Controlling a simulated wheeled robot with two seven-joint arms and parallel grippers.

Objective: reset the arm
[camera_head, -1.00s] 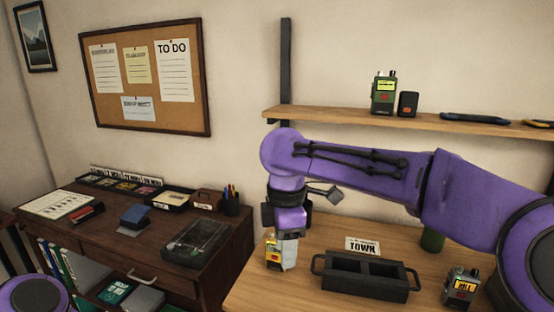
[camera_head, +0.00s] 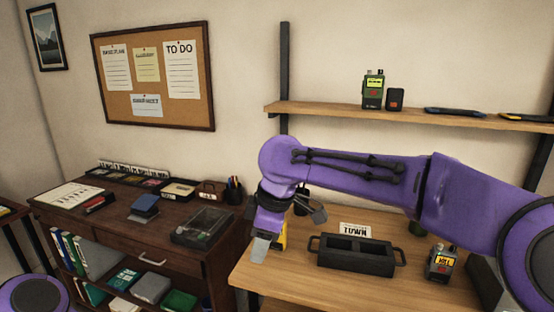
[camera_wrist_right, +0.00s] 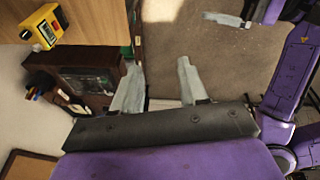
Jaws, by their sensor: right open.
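My right arm (camera_head: 370,185) reaches across the wooden table from the right. Its gripper (camera_head: 260,249) hangs beyond the table's left edge, tilted and empty. In the right wrist view its two grey fingers (camera_wrist_right: 158,82) are spread apart with nothing between them. A yellow device (camera_head: 283,233) stands on the table, partly hidden behind the gripper. It also shows in the right wrist view (camera_wrist_right: 45,27), clear of the fingers. A purple joint of my left arm (camera_head: 32,295) shows at the lower left. Grey finger-like parts (camera_wrist_right: 224,19) at the wrist view's top may be my left gripper; their opening is unclear.
A black two-slot holder (camera_head: 355,264), a dark device with an orange screen (camera_head: 441,263) and a card (camera_head: 355,230) are on the table. A shelf (camera_head: 420,117) holds a green device (camera_head: 373,90). A cluttered dark desk (camera_head: 135,262) stands left.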

